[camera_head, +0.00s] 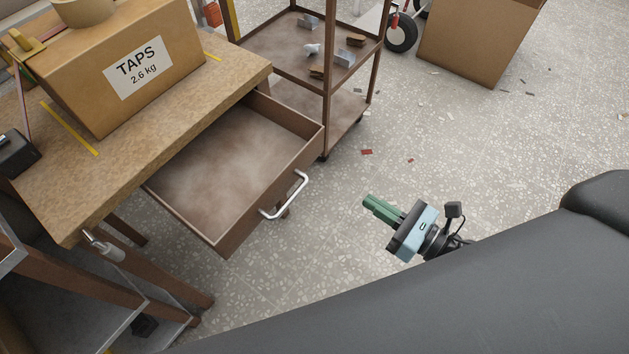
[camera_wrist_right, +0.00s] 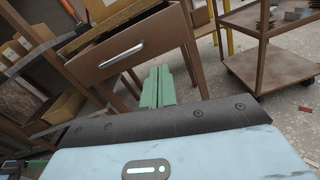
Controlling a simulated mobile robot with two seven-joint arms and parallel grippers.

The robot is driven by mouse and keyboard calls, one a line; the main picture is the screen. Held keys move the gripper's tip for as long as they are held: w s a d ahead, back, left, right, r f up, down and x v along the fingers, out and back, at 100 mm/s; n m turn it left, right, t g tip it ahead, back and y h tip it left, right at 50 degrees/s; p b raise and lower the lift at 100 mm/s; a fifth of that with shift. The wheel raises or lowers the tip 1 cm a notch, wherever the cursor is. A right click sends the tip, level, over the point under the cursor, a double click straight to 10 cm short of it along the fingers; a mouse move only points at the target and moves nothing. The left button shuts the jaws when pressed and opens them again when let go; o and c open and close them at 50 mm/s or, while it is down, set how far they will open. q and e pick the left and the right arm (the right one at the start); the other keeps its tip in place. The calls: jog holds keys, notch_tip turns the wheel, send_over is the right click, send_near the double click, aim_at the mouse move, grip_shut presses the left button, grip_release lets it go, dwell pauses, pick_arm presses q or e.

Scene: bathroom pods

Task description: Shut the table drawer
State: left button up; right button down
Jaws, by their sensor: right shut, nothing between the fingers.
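The table drawer (camera_head: 232,165) is pulled well out from under the wooden table top (camera_head: 215,95) and looks empty inside. A silvery bar handle (camera_head: 286,196) is on its front, and the handle also shows in the right wrist view (camera_wrist_right: 121,54). My right gripper (camera_head: 371,203), with green fingers, is shut and empty. It is to the right of the drawer front, apart from the handle. In the right wrist view its fingers (camera_wrist_right: 157,80) point toward the drawer front (camera_wrist_right: 135,45), below and right of the handle. My left gripper is not in view.
A box labelled TAPS (camera_head: 135,67) stands on the table. A brown shelf cart (camera_head: 305,60) with small parts stands just behind the drawer. A cardboard box (camera_head: 478,40) is at the back right. The speckled floor before the drawer is mostly clear.

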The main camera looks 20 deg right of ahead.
jog(key=n+y, duration=0.1)
jog(key=n, duration=0.2)
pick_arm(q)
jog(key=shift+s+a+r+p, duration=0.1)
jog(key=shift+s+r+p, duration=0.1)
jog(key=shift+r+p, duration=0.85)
pick_arm(e)
send_near(304, 162)
jog(key=x, duration=0.7)
jog(key=shift+r, duration=0.15)
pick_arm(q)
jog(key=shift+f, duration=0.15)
